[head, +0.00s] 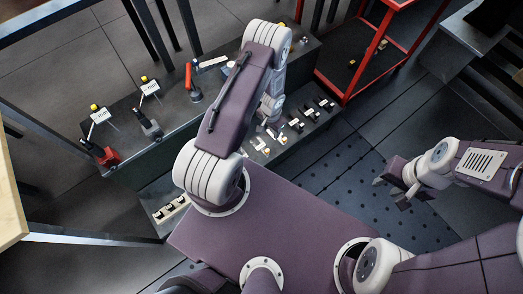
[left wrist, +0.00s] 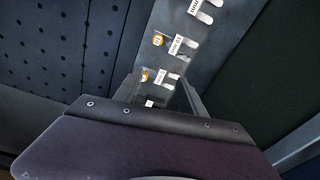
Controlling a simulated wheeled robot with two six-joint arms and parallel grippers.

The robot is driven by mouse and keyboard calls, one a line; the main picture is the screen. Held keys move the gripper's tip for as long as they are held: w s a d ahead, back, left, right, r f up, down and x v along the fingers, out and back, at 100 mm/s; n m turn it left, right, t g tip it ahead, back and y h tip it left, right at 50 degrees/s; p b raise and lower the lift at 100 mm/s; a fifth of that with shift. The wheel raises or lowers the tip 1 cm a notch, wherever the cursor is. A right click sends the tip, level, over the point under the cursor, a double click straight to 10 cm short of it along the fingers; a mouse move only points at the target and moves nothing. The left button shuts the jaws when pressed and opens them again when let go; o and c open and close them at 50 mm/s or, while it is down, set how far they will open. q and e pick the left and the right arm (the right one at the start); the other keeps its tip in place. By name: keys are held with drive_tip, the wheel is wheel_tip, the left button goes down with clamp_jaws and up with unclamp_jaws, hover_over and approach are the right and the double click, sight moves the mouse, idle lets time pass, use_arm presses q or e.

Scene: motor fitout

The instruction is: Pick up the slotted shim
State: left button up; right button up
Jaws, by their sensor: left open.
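Pale metal pieces with slots, which look like slotted shims, lie in a row on a grey ledge in the left wrist view. One (left wrist: 189,46) lies beyond my left gripper (left wrist: 160,90), and another (left wrist: 205,16) is farther up the row. A nearer one (left wrist: 173,76) shows just past the fingers, partly hidden. In the head view my left gripper (head: 269,128) is over the low ledge, partly hidden by my arm. My right gripper (head: 400,190) hangs apart over the floor, with its fingers spread.
A dark bench (head: 170,120) behind carries a red-handled tool (head: 194,85) and several other items. A red-framed cart (head: 350,70) stands at the back right. The floor below my right gripper is clear.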

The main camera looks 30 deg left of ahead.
use_arm(q)
drive_tip(key=b, duration=0.2)
hover_over(267, 150)
drive_tip(key=shift+g, duration=0.4)
drive_tip(key=f, duration=0.5)
drive_tip(key=shift+w+a, duration=0.1)
drive_tip(key=shift+w, duration=0.1)
drive_tip(key=shift+s+f, duration=0.1)
drive_tip(key=shift+f, duration=0.25)
drive_tip(key=shift+a, duration=0.1)
use_arm(e)
drive_tip(key=f, duration=0.3)
drive_tip(key=shift+w+d+f, duration=0.15)
drive_tip(key=shift+w+f, duration=0.05)
use_arm(q)
wheel_tip(267, 150, down, 4)
drive_tip(key=b, duration=0.4)
drive_tip(key=shift+r, duration=0.1)
drive_tip(key=f+b, duration=0.1)
drive_tip(key=b, duration=0.1)
drive_tip(key=f+b, duration=0.4)
drive_tip(key=b, duration=0.1)
drive_tip(key=shift+s+d+f, duration=0.15)
drive_tip(key=shift+d+f, duration=0.1)
drive_tip(key=shift+d, duration=0.05)
drive_tip(key=shift+r, duration=0.25)
clamp_jaws()
use_arm(e)
wheel_tip(267, 150, down, 11)
drive_tip(key=shift+r, duration=0.2)
